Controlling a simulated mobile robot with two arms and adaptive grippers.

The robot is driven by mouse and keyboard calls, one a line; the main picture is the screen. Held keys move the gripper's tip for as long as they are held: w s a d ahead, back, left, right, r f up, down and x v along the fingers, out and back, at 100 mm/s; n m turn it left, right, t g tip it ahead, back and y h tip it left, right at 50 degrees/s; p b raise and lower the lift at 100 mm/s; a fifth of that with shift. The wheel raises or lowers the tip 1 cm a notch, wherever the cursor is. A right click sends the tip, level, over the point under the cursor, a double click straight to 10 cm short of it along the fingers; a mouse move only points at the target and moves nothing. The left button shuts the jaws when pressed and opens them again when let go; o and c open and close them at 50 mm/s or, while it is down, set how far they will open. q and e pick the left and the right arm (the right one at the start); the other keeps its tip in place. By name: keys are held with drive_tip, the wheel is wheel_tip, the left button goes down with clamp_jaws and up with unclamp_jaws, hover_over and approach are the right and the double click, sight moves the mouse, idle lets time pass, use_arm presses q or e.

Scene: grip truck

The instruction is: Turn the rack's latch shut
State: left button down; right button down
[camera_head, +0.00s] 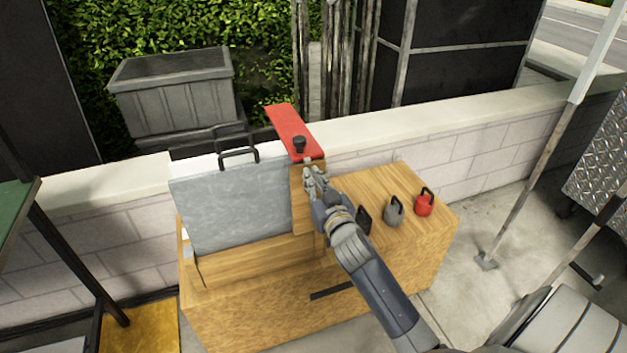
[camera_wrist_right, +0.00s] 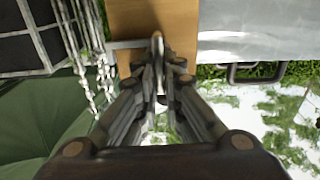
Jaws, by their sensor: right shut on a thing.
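The wooden rack (camera_head: 240,312) holds an upright grey slab-like case (camera_head: 235,205) with a black handle. A wooden post stands at the case's right edge, with a red plate (camera_head: 283,122) and a black knob (camera_head: 299,143) on top. My right gripper (camera_head: 312,180) is at the upper front of this post, below the knob. In the right wrist view, my right gripper (camera_wrist_right: 158,45) is closed on the grey metal latch (camera_wrist_right: 125,44), whose bar sticks out over the post, away from the case. The fingers hide its gripped part. My left gripper is not in view.
On the rack's right top are a dark item (camera_head: 364,220), a grey weight-like item (camera_head: 394,211) and a red one (camera_head: 424,202). A low block wall (camera_head: 470,145) runs behind. Slanted poles stand at right; paved floor shows between.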

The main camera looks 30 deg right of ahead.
drive_tip(key=shift+n, duration=0.3)
drive_tip(key=n+p, duration=0.1)
drive_tip(key=n, duration=0.3)
drive_tip(key=a+n, duration=0.1)
drive_tip(key=n, duration=0.3)
drive_tip(key=f+n+p, duration=0.1)
drive_tip(key=n, duration=0.3)
drive_tip(key=shift+w+a+n+p, duration=0.15)
drive_tip(key=shift+n+p, duration=0.15)
drive_tip(key=shift+n, duration=0.1)
drive_tip(key=n, duration=0.4)
drive_tip(key=shift+f, duration=0.25)
drive_tip(key=shift+n, duration=0.4)
drive_tip(key=c, duration=1.7)
unclamp_jaws()
drive_tip(key=shift+a, duration=0.1)
